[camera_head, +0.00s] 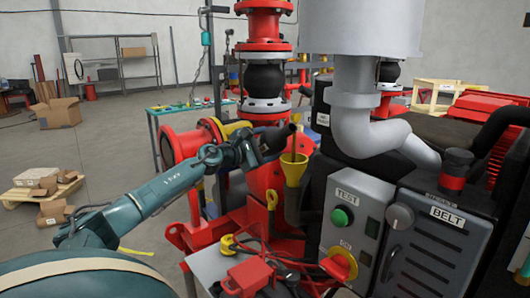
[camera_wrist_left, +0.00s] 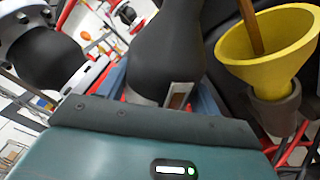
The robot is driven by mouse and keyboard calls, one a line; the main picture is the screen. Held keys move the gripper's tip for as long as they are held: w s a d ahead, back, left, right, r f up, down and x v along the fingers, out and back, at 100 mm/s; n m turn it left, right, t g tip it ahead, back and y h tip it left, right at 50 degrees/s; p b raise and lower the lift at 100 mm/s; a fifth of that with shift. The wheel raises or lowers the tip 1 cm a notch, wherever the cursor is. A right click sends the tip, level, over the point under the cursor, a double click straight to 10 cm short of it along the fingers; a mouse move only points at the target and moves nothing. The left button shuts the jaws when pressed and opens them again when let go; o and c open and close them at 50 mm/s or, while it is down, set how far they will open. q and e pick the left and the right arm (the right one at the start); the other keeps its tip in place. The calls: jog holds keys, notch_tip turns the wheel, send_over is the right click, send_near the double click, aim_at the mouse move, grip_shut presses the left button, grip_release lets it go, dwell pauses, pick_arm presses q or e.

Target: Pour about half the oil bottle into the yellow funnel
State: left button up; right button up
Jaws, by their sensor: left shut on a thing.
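My left gripper (camera_head: 252,148) is shut on the black oil bottle (camera_head: 272,140). The bottle is tipped well over, its neck pointing right toward the yellow funnel (camera_head: 294,172). A thin brown stream (camera_head: 293,145) runs down from near the bottle's mouth into the funnel. In the left wrist view the bottle's dark body (camera_wrist_left: 165,50) fills the upper middle, its mouth out of frame. The funnel (camera_wrist_left: 268,74) is upright beside it, seated in a dark brown neck (camera_wrist_left: 275,110), with the brown stream (camera_wrist_left: 250,25) entering it. The oil level inside the bottle cannot be seen. My right gripper is not in view.
Red pipe flanges (camera_head: 265,40) rise behind the bottle. A grey pipe elbow (camera_head: 365,130) and dark machine housing stand close right of the funnel. A control box with a green button (camera_head: 342,217) is in front right. A red padlock (camera_head: 248,276) lies on a small table below.

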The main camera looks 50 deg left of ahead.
pick_arm(q)
jog(key=shift+a+r+b, duration=0.1)
jog(key=shift+r+b, duration=0.05)
jog(key=shift+b, duration=0.2)
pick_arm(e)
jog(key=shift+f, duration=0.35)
pick_arm(q)
jog(key=shift+r, duration=0.1)
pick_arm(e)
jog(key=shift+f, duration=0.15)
